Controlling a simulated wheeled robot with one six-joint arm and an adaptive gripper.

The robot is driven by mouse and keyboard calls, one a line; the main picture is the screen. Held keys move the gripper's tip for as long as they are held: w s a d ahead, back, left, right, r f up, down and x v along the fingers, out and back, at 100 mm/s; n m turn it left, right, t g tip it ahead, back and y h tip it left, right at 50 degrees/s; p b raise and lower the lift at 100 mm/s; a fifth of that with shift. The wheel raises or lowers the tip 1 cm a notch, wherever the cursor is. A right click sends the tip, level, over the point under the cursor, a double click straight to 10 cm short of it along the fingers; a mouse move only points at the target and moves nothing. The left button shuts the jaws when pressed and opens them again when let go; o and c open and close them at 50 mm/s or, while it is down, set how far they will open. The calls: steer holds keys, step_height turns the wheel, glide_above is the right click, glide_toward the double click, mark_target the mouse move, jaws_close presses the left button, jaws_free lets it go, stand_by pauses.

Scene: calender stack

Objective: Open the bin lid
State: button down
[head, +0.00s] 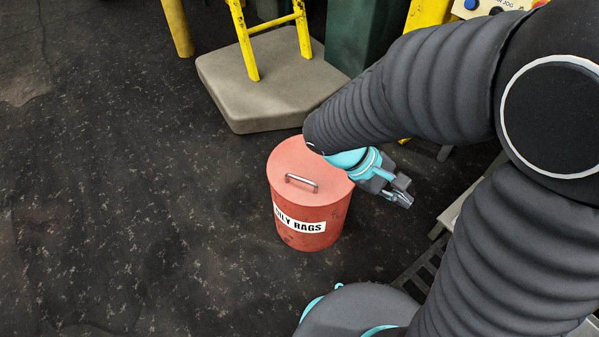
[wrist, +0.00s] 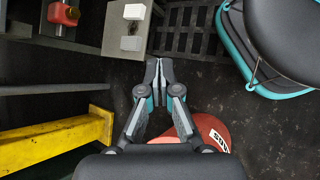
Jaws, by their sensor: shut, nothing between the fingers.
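The bin (head: 308,218) is a round red can with an "OILY RAGS" label, standing on the dark floor in the head view. Its lid (head: 296,161) lies flat on top, closed, with a metal bar handle (head: 301,183) on it. My gripper (head: 403,193) is to the right of the bin, beyond the lid's edge, and empty. In the wrist view its fingertips (wrist: 159,62) meet, and part of the red bin (wrist: 210,130) shows below and right of them. My arm hides the lid's far right edge in the head view.
A grey concrete base (head: 268,82) with yellow posts stands behind the bin. A slatted grate (wrist: 183,30) lies on the floor. A yellow beam (wrist: 60,143) is at left in the wrist view. Open floor (head: 130,180) lies left of the bin.

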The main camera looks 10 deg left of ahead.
steer(key=w+a+f+n+t+h, duration=0.3)
steer(key=a+f+n+t+h, duration=0.1)
steer(key=a+n, duration=0.2)
steer(key=n+t+y+p, duration=0.1)
steer(key=n+t+y, duration=0.9)
steer(key=n+t, duration=0.7)
glide_toward(296, 195)
step_height(296, 195, up, 3)
steer(key=g, duration=0.1)
steer(key=shift+n, duration=0.3)
steer(key=p+x, duration=0.1)
steer(key=x, duration=0.8)
steer(key=shift+w+f, duration=0.1)
steer(key=shift+w, duration=0.2)
